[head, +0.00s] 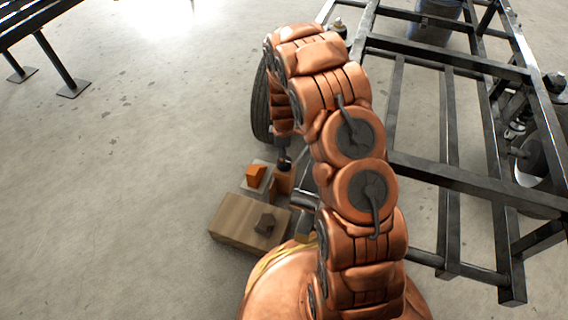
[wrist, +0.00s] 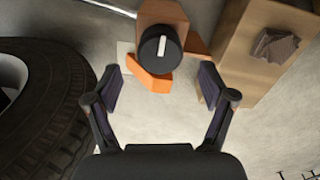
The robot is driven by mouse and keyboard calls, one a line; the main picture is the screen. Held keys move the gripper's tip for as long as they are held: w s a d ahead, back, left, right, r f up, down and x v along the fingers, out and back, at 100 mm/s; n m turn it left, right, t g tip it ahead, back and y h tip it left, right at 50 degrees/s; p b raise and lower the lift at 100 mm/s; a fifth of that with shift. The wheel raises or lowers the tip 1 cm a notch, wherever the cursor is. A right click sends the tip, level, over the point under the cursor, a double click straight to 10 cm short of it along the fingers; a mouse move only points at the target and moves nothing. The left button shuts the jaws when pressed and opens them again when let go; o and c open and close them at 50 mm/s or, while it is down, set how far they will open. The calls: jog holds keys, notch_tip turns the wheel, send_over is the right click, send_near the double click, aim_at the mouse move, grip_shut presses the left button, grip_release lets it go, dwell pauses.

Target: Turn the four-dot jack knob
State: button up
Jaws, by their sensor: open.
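A round black knob (wrist: 160,46) with a white pointer line shows in the wrist view, mounted on a copper-brown block (wrist: 162,14). No dots can be made out on it. An orange wedge-shaped piece (wrist: 150,79) sits just below the knob; it also shows in the head view (head: 256,175). My gripper (wrist: 160,87) is open and empty, its two fingers spread to either side below the knob and apart from it. In the head view my arm covers much of this area, and I cannot clearly tell the knob from the gripper there.
A tyre (wrist: 50,115) stands close on the left in the wrist view. A wooden box (head: 234,222) with a dark brown lump (head: 265,223) on it lies beside the block. A dark metal frame (head: 450,170) fills the right of the head view.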

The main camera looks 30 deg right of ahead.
notch_tip(320, 180, down, 5)
jog(key=shift+f+b, duration=0.2)
jog(key=shift+b, duration=0.7)
jog(key=c, duration=1.2)
jog(key=shift+o, duration=0.2)
jog(key=shift+r, duration=0.1)
jog(key=shift+r+m+p, duration=0.1)
jog(key=shift+m+p, duration=0.2)
jog(key=shift+p, duration=0.25)
